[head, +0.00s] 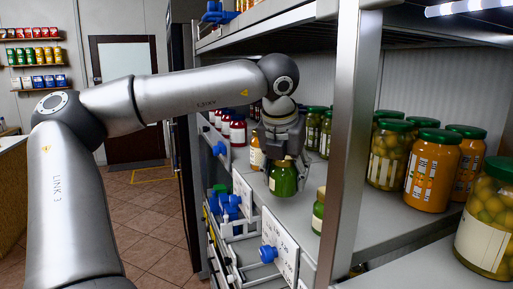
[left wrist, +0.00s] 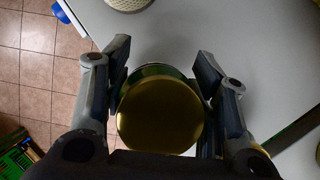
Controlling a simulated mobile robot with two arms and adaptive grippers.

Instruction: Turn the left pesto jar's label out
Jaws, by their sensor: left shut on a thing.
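A green pesto jar (head: 284,182) stands at the front of the shelf, under my left gripper (head: 283,158). My left gripper has its fingers on both sides of the jar's upper part. A small pale patch, likely the label's edge, shows on the jar; most of its front is bare green. In the left wrist view the jar's gold lid (left wrist: 160,115) sits between the fingers of the left gripper (left wrist: 163,85). A second green jar (head: 318,212) with a pale label stands nearer, partly hidden by the shelf post. My right gripper is not in view.
The metal shelf post (head: 350,140) rises right of the jars. Orange jars (head: 432,172) and olive jars (head: 390,155) stand right of it. Red jars (head: 237,130) stand farther back. Price cards (head: 280,250) and blue knobs line the shelf's front edge.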

